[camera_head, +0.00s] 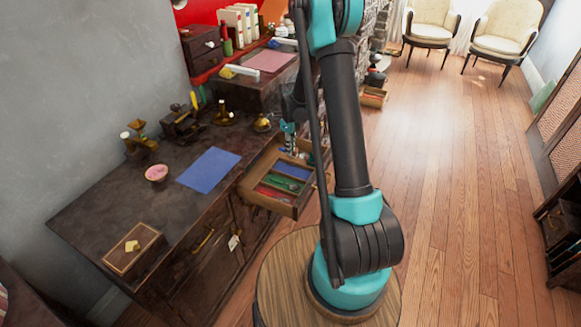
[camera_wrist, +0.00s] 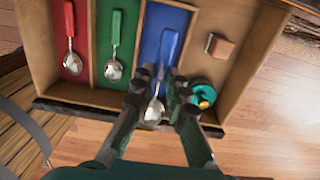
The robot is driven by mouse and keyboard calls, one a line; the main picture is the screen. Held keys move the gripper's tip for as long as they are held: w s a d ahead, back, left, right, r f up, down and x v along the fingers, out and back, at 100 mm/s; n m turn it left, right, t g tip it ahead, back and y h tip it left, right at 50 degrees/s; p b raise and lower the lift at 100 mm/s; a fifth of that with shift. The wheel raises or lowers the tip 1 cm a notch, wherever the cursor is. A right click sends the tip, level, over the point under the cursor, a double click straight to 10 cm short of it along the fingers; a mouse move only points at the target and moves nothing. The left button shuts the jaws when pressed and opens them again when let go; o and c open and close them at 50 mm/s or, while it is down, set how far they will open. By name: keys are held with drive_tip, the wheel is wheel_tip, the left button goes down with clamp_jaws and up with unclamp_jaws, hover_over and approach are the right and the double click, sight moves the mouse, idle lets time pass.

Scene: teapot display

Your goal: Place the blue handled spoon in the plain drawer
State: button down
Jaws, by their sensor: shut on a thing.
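The blue handled spoon (camera_wrist: 168,47) is in the wrist view, at the blue-lined compartment (camera_wrist: 150,30) of an open wooden drawer, its bowl toward the front wall. My gripper (camera_wrist: 160,77) is shut on it near the neck, with one finger on each side. I cannot tell whether the spoon touches the compartment floor. To the right is a plain wood compartment (camera_wrist: 222,68) holding a small wooden block (camera_wrist: 219,46) and a round green thing with yellow. In the head view, the open drawer (camera_head: 280,180) juts from the desk and my gripper (camera_head: 288,138) is small above its far part.
A red handled spoon (camera_wrist: 70,40) and a green handled spoon (camera_wrist: 114,45) lie in their red and green compartments. The desk (camera_head: 190,215) carries a blue sheet (camera_head: 209,169) and a small box (camera_head: 133,250). Floor to the right is clear.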

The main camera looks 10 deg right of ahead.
sight(290, 171)
wheel_tip(290, 171, down, 10)
drive_tip(key=shift+f, duration=0.1)
idle(0.4)
drive_tip(key=shift+f, duration=0.1)
drive_tip(key=c, duration=1.5)
unclamp_jaws()
drive_tip(key=shift+c, duration=0.2)
wheel_tip(290, 171, up, 12)
drive_tip(key=shift+s+r, duration=0.1)
drive_tip(key=shift+r, duration=0.1)
drive_tip(key=s+d+r+n+t, duration=0.2)
drive_tip(key=s+r+n, duration=0.4)
drive_tip(key=s+n, duration=0.35)
drive_tip(key=s+d+r+n+t, duration=0.1)
drive_tip(key=s+r+n, duration=0.6)
drive_tip(key=s, duration=0.4)
drive_tip(key=s+d+f+n+t, duration=0.1)
drive_tip(key=s+f+n, duration=0.1)
drive_tip(key=s+n, duration=0.6)
drive_tip(key=shift+s+f+n, duration=0.2)
drive_tip(key=shift+s+n, duration=0.15)
drive_tip(key=shift+s, duration=0.55)
